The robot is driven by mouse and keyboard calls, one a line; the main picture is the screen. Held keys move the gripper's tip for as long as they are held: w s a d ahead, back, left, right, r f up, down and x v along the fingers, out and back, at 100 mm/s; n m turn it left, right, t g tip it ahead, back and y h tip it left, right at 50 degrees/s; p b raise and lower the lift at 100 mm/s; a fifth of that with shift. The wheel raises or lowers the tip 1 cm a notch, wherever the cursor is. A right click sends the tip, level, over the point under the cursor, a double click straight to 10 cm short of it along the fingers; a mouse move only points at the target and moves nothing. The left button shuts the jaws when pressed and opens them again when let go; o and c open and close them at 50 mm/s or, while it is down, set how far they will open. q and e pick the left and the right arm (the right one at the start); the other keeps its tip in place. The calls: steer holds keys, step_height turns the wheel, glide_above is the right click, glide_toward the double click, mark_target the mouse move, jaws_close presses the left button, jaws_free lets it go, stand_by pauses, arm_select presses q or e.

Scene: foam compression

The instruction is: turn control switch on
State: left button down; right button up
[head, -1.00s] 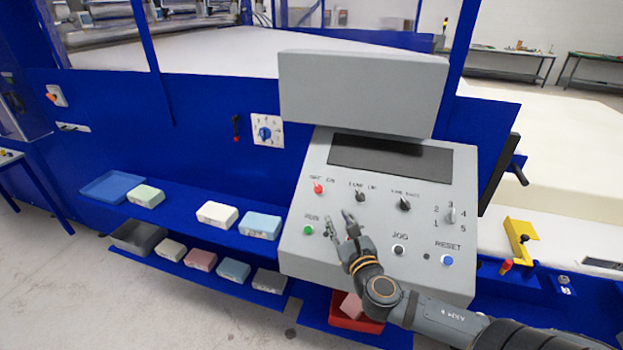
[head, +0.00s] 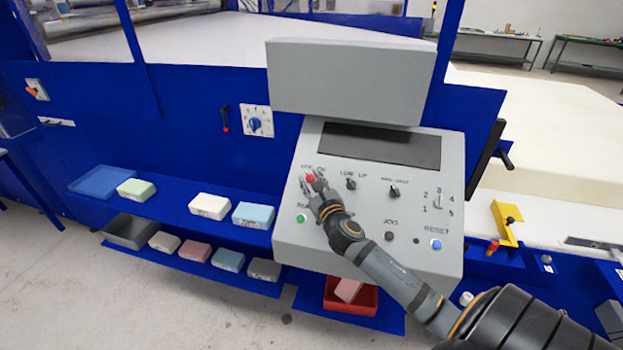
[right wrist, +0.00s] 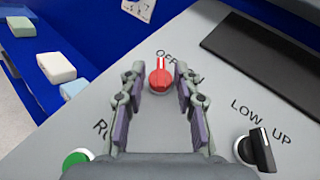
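The control switch is a red knob (head: 310,177) at the upper left of the grey control panel (head: 350,262). In the right wrist view the red knob (right wrist: 160,79) shows a pale mark at its top, near the label OFF; the other part of the label is hidden by a finger. My right gripper (head: 315,186) is at the knob. In the right wrist view my right gripper (right wrist: 160,70) is open, with one finger on each side of the knob and gaps between. Whether its fingertips touch the panel is unclear. My left gripper is not in view.
A green button (head: 301,218) lies below the red knob, and a black LOW/UP knob (head: 351,183) to its right. More black knobs and a blue RESET button (head: 436,244) are farther right. Foam blocks line blue shelves (head: 178,217) at left. A red bin (head: 366,304) sits below the panel.

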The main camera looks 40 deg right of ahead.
steer(key=shift+c, duration=0.6)
jaws_close()
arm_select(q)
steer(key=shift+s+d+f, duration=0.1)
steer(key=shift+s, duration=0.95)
arm_select(e)
steer(key=shift+f, duration=0.1)
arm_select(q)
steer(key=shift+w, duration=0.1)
